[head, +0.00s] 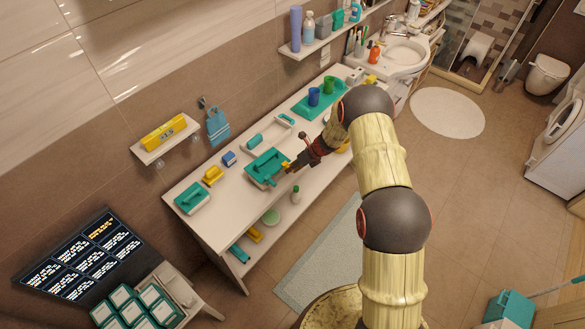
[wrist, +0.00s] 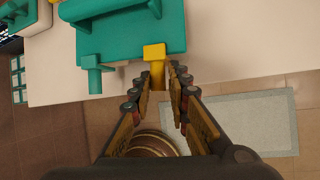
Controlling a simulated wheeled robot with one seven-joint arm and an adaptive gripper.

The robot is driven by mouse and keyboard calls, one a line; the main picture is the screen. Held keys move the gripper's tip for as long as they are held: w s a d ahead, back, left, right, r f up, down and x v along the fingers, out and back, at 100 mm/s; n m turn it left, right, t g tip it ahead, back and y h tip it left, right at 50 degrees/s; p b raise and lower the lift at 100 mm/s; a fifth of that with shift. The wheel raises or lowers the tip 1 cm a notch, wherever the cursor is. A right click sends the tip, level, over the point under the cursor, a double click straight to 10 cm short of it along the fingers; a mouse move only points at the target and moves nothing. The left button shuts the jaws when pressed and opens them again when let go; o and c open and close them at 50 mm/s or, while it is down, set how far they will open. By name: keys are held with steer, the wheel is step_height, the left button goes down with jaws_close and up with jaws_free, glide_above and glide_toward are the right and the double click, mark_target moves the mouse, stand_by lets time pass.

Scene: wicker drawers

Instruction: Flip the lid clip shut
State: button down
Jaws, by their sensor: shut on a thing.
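A teal box with a lid (head: 262,163) sits near the front edge of the white table; it also shows in the wrist view (wrist: 130,38). A yellow clip (wrist: 154,52) sticks out from the box's front edge, with a teal clip (wrist: 93,76) to its left. My gripper (wrist: 160,78) is shut on the yellow clip, its fingertips on either side of the lower part. In the head view my gripper (head: 290,167) is at the box's right front corner. The part between the fingers is partly hidden.
Another teal container (head: 192,198), a yellow item (head: 213,175) and a blue item (head: 229,158) stand left on the table. A white tray (head: 262,143) lies behind the box. A teal tray with cups (head: 310,108) is farther back. Open floor lies in front.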

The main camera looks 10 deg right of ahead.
steer(key=c, duration=1.8)
jaws_free()
steer(key=shift+o, duration=0.2)
steer(key=shift+r, duration=0.1)
steer(key=v, duration=1.1)
steer(key=shift+r, duration=0.3)
steer(key=shift+s+d, duration=0.1)
steer(key=shift+d, duration=0.05)
